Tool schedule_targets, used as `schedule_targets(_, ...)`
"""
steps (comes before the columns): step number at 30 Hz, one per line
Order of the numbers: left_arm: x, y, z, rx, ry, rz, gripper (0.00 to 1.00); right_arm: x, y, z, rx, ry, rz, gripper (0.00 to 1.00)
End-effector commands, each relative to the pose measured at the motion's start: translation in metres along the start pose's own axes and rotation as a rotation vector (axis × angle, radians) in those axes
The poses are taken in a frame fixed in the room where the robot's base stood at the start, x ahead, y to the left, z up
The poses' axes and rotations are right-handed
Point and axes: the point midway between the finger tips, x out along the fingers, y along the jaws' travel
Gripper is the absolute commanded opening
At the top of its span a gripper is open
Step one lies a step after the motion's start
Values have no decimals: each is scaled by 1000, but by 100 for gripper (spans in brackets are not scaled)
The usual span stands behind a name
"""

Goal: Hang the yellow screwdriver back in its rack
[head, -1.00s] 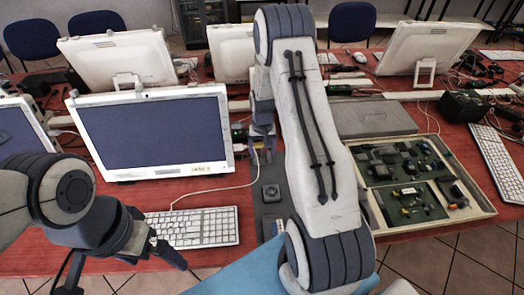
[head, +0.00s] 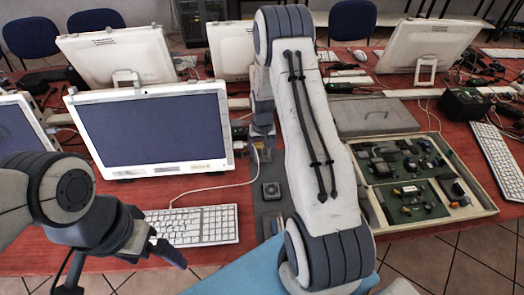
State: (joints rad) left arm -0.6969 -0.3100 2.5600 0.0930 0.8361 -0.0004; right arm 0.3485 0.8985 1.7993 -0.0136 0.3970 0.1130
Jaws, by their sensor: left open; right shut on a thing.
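My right arm reaches across the middle of the head view, and its gripper (head: 262,150) points down at the far side of the red table, partly hidden behind the arm. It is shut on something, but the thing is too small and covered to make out. My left gripper (head: 168,250) is open and empty at the lower left, by the near edge of the table and the keyboard. I cannot pick out the yellow screwdriver or its rack; my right arm covers part of the table.
A monitor (head: 150,130) and a white keyboard (head: 192,225) stand left of my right arm. A small dark device (head: 271,191) lies on a grey strip beside the arm. An open case of circuit boards (head: 483,205) and a grey closed box (head: 372,117) lie to the right.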

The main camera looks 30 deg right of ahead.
Motion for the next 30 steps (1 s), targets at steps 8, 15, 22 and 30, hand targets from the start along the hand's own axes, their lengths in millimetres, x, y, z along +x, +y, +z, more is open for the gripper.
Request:
schedule_targets(8, 0, 0, 0, 0, 0, 0, 100, 0, 0, 0, 0, 0, 0, 100)
schedule_targets(15, 1, 0, 0, 0, 0, 0, 100, -5, 0, -1, 0, 2, 0, 100)
schedule_targets(22, 5, 0, 0, 0, 0, 0, 100, -43, 0, -2, 0, 6, -1, 100)
schedule_targets(30, 9, -1, 0, 0, 0, 0, 100, -90, 0, -1, 0, 4, 0, 100)
